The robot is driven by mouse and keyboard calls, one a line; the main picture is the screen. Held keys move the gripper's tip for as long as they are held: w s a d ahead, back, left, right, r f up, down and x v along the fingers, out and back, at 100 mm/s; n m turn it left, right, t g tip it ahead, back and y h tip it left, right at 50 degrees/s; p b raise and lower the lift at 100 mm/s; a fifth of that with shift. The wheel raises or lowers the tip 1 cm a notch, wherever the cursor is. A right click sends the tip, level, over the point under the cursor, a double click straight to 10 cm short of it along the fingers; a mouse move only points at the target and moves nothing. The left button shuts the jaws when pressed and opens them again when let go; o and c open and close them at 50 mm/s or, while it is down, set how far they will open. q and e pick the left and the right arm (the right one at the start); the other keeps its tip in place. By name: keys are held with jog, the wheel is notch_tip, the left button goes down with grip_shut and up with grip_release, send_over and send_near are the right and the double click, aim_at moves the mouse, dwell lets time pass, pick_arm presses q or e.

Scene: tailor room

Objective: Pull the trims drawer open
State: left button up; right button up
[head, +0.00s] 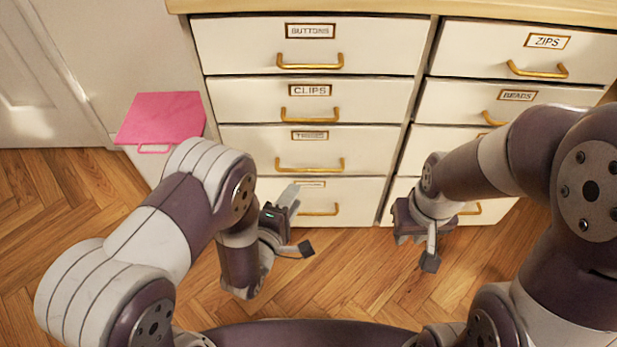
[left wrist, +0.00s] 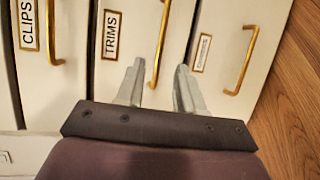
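The trims drawer (head: 245,150) is the third one down in the left column, and its front is flush with its neighbours. Its brass handle (head: 310,167) also shows in the left wrist view (left wrist: 162,45), beside the TRIMS label (left wrist: 111,35). My left gripper (head: 291,194) is in front of the drawer below, a little under the trims handle. In the left wrist view its two grey fingers (left wrist: 160,67) are apart and empty, with the handle's near end appearing between them; contact cannot be told. My right gripper (head: 405,232) hangs before the right column, its fingers unclear.
The clips drawer (head: 240,102) is above and another handled drawer (head: 355,190) below. A pink board-like item (head: 160,117) is left of the cabinet. The right column has the zips drawer (head: 475,50) and beads drawer (head: 450,100). Bare wood floor (head: 345,270) lies in front.

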pick_arm(q)
jog(key=b+x, duration=0.3)
jog(key=x, duration=0.7)
jog(key=shift+b, duration=0.4)
jog(key=shift+f, duration=0.1)
grip_shut()
dwell(0.5)
